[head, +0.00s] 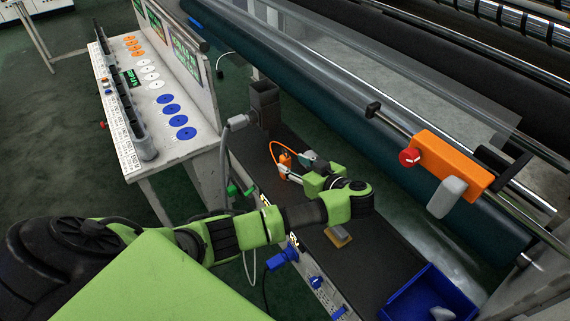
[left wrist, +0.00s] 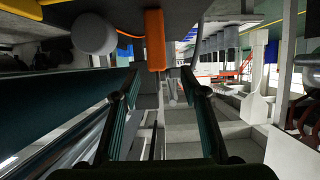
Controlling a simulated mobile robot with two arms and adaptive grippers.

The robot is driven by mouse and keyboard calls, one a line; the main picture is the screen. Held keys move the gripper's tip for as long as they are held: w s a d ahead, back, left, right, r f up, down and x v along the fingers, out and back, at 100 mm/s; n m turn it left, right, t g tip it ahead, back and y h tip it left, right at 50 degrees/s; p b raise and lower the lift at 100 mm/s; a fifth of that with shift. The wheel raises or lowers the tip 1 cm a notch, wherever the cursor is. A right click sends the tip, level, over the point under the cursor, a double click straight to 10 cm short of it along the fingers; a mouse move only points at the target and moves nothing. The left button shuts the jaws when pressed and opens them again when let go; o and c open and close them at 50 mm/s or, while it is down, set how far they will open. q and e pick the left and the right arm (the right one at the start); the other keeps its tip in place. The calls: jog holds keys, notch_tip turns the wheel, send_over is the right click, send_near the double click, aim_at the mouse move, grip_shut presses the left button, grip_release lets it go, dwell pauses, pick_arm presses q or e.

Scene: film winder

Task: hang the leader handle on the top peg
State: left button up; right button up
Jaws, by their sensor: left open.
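My left gripper (head: 290,172) reaches over the dark bench top and points left. In the left wrist view its two fingers (left wrist: 161,82) stand apart with a gap between them. A small orange piece (head: 285,159) with a thin orange loop is close by the fingers in the head view; I cannot tell whether it is the leader handle. An orange bar (left wrist: 155,40) shows above and between the fingertips in the wrist view, with a pale round knob (left wrist: 93,34) to its left. I cannot make out the top peg for certain. My right gripper is not in view.
A long dark teal roller (head: 330,110) runs along the bench. An orange block (head: 450,160) with a red knob sits at its rail. A square grey post (head: 264,100) stands behind the gripper. A blue bin (head: 400,300) is at front right, a control console (head: 150,165) at left.

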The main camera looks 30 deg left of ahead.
aim_at(288, 160)
pick_arm(q)
jog(key=shift+w+a+f, duration=0.1)
jog(key=shift+w+a, duration=0.05)
jog(key=shift+a, duration=0.25)
jog(key=shift+w+a+f+p, duration=0.1)
jog(key=shift+w+a+p, duration=0.2)
jog(key=shift+a, duration=0.2)
jog(key=p+x, duration=0.1)
jog(key=x, duration=0.2)
jog(key=shift+w+f, duration=0.2)
jog(key=shift+w, duration=0.05)
jog(key=shift+w+a+f, duration=0.1)
jog(key=shift+a+f, duration=0.1)
jog(key=shift+a, duration=0.15)
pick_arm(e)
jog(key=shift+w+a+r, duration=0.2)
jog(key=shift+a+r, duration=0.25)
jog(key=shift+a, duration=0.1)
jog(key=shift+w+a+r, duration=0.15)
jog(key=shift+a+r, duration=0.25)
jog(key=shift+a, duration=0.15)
pick_arm(q)
jog(key=shift+c, duration=0.3)
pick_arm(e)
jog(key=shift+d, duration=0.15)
pick_arm(q)
grip_shut()
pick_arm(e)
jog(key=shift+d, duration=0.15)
